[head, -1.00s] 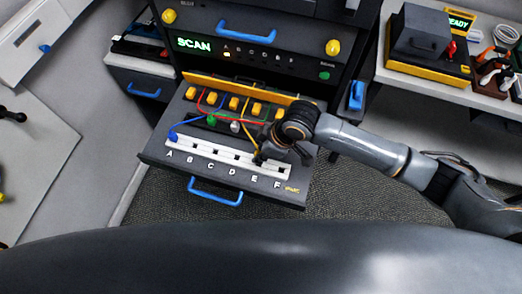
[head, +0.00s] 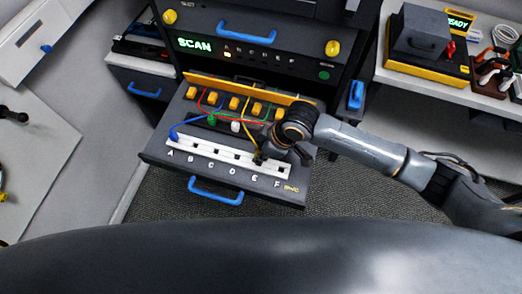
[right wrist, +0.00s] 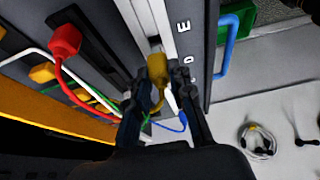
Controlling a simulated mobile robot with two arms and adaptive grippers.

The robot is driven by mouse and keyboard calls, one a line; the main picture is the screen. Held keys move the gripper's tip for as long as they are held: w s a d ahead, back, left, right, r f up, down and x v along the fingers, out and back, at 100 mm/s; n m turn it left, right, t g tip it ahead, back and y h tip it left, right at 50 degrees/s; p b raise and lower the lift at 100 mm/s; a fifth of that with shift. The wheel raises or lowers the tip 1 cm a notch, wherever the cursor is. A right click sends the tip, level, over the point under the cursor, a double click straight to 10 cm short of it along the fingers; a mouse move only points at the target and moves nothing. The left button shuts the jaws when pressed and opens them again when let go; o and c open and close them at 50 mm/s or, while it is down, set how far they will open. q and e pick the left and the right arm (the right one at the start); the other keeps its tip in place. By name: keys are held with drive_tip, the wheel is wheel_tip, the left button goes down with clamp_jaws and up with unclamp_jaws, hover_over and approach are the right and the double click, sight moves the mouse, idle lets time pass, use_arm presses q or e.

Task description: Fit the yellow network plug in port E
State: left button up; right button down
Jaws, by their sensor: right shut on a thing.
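The yellow plug (right wrist: 157,68) is between the fingers of my right gripper (right wrist: 160,100) in the right wrist view, its yellow cable trailing back between them. In the head view this gripper (head: 264,158) is at the white port strip (head: 205,152), just above the letter E (head: 255,177). The plug is hidden there by the fingers. In the right wrist view the plug overlaps the white strip near the letter E (right wrist: 184,27); I cannot tell whether it is in the port. My left gripper is not in view.
The blue plug (head: 174,135) is at port A. A green plug (head: 212,119) and a white plug (head: 236,126) lie behind the strip; a red plug (right wrist: 65,40) shows in the wrist view. The drawer's blue handle (head: 215,193) is in front.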

drive_tip(key=shift+p, duration=0.45)
drive_tip(key=shift+f, duration=1.4)
idle(1.9)
drive_tip(key=c, duration=0.6)
unclamp_jaws()
drive_tip(key=shift+r, duration=0.1)
drive_tip(key=shift+r+p, duration=3.4)
drive_tip(key=shift+p, duration=0.3)
